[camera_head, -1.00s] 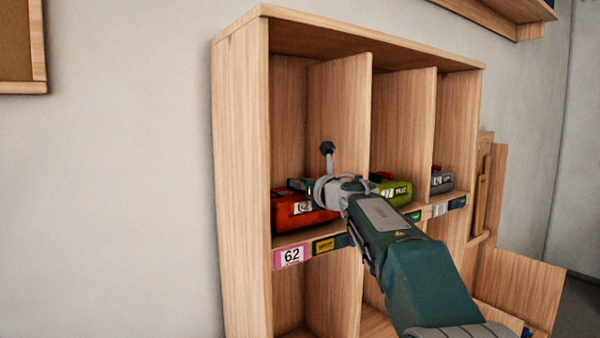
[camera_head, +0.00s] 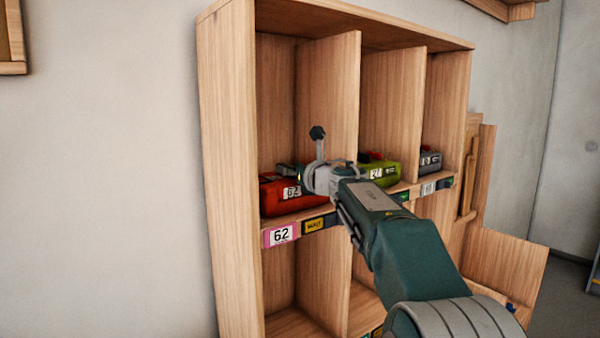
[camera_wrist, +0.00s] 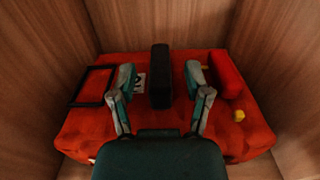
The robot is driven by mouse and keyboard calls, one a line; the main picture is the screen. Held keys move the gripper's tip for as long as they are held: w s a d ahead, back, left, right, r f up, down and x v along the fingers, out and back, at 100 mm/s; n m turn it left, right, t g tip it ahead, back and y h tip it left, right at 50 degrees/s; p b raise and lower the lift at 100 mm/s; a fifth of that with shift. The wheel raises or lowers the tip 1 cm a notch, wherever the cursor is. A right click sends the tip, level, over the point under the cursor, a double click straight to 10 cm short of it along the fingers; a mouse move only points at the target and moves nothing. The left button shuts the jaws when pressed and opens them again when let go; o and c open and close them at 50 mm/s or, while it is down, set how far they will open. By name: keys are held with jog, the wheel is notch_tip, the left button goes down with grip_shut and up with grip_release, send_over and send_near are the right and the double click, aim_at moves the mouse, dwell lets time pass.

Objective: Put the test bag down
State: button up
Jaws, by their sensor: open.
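The red bag (camera_head: 276,196), labelled 62, stands in the left upper compartment of the wooden shelf (camera_head: 230,150), above a pink 62 tag (camera_head: 280,235). I take it to be the test bag. In the wrist view the bag (camera_wrist: 100,130) rests between wooden walls, with a black handle (camera_wrist: 161,90) across its middle. My gripper (camera_wrist: 160,76) is open, one finger on each side of the handle with gaps between. In the head view my gripper (camera_head: 300,178) reaches into the compartment and its fingers are mostly hidden.
A green bag (camera_head: 388,172) and a grey bag (camera_head: 430,161) stand in the compartments to the right, behind upright dividers (camera_head: 328,110). A wooden board (camera_head: 505,265) juts out at lower right.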

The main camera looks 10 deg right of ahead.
jog(key=v, duration=1.1)
jog(key=shift+s+d, duration=0.15)
jog(key=shift+s, duration=0.2)
jog(key=s+d+f+m+h, duration=0.1)
jog(key=s+f+m+h, duration=0.2)
jog(key=m, duration=0.5)
jog(key=s+d+f+m+g+h, duration=0.1)
jog(key=s+m+h, duration=0.4)
jog(key=m, duration=0.4)
jog(key=s+d+f+m+h, duration=0.1)
jog(key=s+f+m+h, duration=0.15)
jog(key=s+m, duration=0.4)
jog(key=s+a+f+m+g+y, duration=0.2)
jog(key=s+a+f+m+g, duration=0.2)
jog(key=s+f+m, duration=0.4)
jog(key=s+a+f+m+g+y, duration=0.1)
jog(key=s+a+f+m+g, duration=0.3)
jog(key=s+f+m, duration=0.5)
jog(key=s+f+g, duration=0.2)
jog(key=s+f, duration=0.1)
jog(key=f, duration=0.1)
jog(key=shift+y, duration=0.35)
